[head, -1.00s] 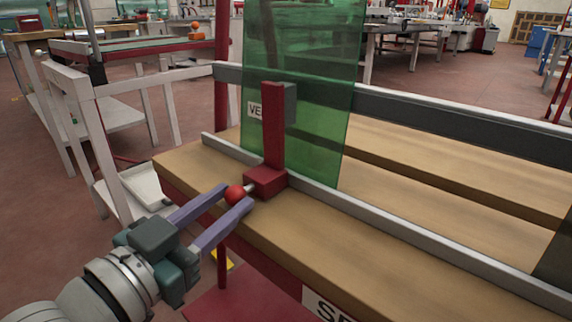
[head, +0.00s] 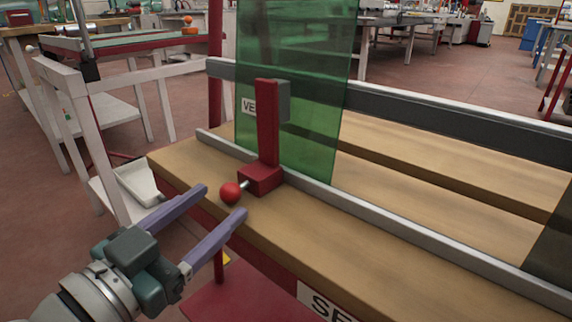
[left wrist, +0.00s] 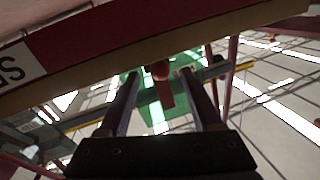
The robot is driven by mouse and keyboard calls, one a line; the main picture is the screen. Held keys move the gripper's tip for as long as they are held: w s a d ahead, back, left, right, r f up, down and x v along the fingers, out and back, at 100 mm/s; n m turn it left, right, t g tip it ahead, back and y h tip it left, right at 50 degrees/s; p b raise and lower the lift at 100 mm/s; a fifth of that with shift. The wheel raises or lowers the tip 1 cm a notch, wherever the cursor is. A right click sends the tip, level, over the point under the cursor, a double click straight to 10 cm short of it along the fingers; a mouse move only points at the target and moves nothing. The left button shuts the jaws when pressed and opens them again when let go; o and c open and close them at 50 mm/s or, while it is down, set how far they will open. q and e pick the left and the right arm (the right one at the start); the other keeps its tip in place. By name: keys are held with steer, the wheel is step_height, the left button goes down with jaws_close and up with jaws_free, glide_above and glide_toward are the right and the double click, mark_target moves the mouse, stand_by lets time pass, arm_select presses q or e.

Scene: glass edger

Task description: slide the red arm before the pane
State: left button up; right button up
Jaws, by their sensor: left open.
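The red arm (head: 267,125) stands upright on a red block (head: 260,179) at the grey rail (head: 390,221). It overlaps the left-middle part of the green glass pane (head: 315,125), on the near side of it. A red ball knob (head: 230,193) sticks out from the block toward me. My left gripper (head: 223,201) is open and empty, its purple fingertips at the near side of the knob, apart from it. The left wrist view shows the knob (left wrist: 160,70) between and beyond the fingertips, with the green pane (left wrist: 133,88) behind. My right gripper is not in view.
The wooden bench top (head: 370,265) runs right along the rail, clear near the arm. A dark pane (head: 553,245) stands at the right edge. A white frame (head: 95,130) is at the left.

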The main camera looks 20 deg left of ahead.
arm_select(q)
steer(key=s+a+p, duration=0.1)
steer(key=s, duration=0.7)
steer(key=shift+a+p, duration=0.3)
steer(key=shift+p, duration=0.1)
steer(key=shift+w, duration=0.1)
